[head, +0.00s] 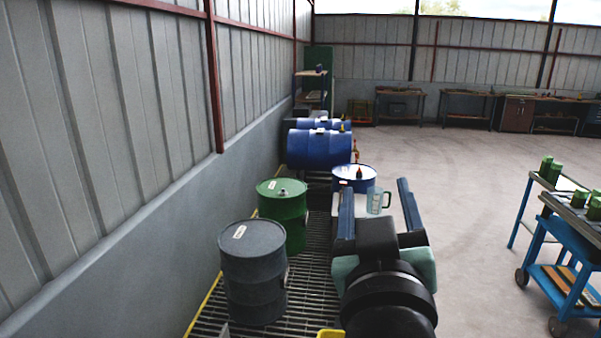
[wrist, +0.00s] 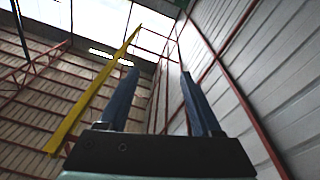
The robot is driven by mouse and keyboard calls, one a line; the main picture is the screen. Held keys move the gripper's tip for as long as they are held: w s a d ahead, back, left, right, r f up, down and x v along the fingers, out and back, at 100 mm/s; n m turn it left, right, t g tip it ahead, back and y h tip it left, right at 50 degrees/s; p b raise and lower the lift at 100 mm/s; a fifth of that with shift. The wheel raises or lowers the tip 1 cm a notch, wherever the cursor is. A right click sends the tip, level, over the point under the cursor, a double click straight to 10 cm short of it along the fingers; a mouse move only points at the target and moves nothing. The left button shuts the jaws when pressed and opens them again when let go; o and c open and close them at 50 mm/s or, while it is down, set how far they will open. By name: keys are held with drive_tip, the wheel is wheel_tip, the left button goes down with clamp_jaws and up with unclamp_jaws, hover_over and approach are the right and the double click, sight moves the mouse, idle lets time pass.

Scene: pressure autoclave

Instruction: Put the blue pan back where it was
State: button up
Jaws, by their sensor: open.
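I cannot make out a blue pan in either view. My gripper (head: 376,185) is in the lower middle of the head view, its two dark blue fingers spread apart. In the wrist view my gripper (wrist: 158,74) is open with nothing between the fingers, against walls and roof. A clear bluish measuring jug (head: 378,201) appears between the fingers in the head view, apparently beyond them. A blue drum (head: 354,180) with small items on its lid stands just behind it. My arm hides part of the floor and grating.
A grey drum (head: 253,275) and a green drum (head: 282,213) stand on the grating left of my arm, near the wall. Blue drums (head: 318,149) lie farther back. A blue cart (head: 570,255) stands at right. Open concrete floor (head: 460,190) lies between. A yellow bar (wrist: 92,95) crosses the wrist view.

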drive_tip(key=s+a+r+t+y, duration=0.2)
drive_tip(key=s+a+r+t, duration=0.2)
drive_tip(key=r, duration=0.4)
drive_tip(key=s+a+r+t+y+b, duration=0.1)
drive_tip(key=s+a+r+t+y, duration=0.1)
drive_tip(key=s+a+r+t, duration=0.2)
drive_tip(key=s+a+r, duration=0.3)
drive_tip(key=a+r, duration=0.1)
drive_tip(key=r, duration=0.1)
drive_tip(key=shift+y+b, duration=0.3)
drive_tip(key=shift+y, duration=0.1)
drive_tip(key=shift+r, duration=0.1)
drive_tip(key=shift+c, duration=1.2)
drive_tip(key=shift+s+m, duration=0.15)
drive_tip(key=shift+m, duration=0.15)
